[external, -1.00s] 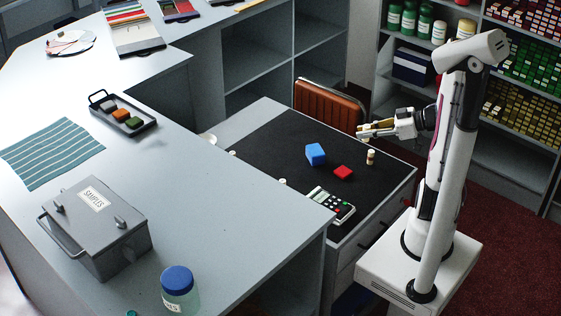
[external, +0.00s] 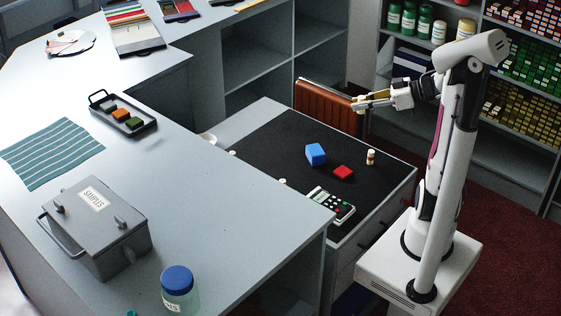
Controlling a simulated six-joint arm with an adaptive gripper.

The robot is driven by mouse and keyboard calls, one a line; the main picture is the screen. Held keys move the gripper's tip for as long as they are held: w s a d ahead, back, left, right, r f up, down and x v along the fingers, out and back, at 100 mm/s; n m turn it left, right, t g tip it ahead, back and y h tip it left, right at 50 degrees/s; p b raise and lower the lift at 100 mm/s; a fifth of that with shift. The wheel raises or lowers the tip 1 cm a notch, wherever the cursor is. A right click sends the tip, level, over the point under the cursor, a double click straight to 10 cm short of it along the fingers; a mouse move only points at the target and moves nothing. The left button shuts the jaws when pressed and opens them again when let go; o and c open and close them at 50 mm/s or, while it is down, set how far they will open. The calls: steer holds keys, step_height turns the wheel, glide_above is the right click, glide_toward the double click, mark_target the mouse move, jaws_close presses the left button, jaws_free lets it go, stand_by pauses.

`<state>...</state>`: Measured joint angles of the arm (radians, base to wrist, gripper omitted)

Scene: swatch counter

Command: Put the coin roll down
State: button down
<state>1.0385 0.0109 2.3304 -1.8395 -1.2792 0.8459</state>
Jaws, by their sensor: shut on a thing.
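My gripper (external: 361,102) is held in the air above the far edge of the black-topped desk, in front of the orange chair back. It is shut on a small tan thing that looks like the coin roll (external: 357,104). The fingers hide much of it, and its shape is hard to make out at this size. The black desk mat (external: 270,140) lies below and toward the camera, apart from the held thing.
On the mat are a blue block (external: 315,154), a red block (external: 343,172), a small upright tan-and-white cylinder (external: 370,157) and a calculator (external: 331,205). The orange chair (external: 325,105) stands behind the desk. The mat's far left part is clear.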

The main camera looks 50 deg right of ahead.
steer(key=w+a+r+n+g+y, duration=0.1)
steer(key=w+a+n+y, duration=0.1)
steer(key=w+a, duration=1)
steer(key=w+a+r+n+g+y, duration=0.1)
steer(key=w+a, duration=0.6)
steer(key=a, duration=1.1)
steer(key=s+a+n+g+y, duration=0.1)
steer(key=s+a+n+g, duration=0.15)
steer(key=a, duration=1.75)
steer(key=s+a+f+y, duration=0.1)
steer(key=s+a, duration=0.5)
steer(key=a, duration=0.2)
steer(key=s+a+f, duration=0.1)
steer(key=s+a, duration=0.4)
steer(key=a, duration=0.4)
steer(key=shift+n+g, duration=0.35)
steer(key=shift+n, duration=0.1)
steer(key=shift+s+d+f, duration=0.1)
steer(key=shift+f, duration=1.25)
steer(key=shift+d+f, duration=0.1)
steer(key=shift+f, duration=1.2)
steer(key=shift+f, duration=3.1)
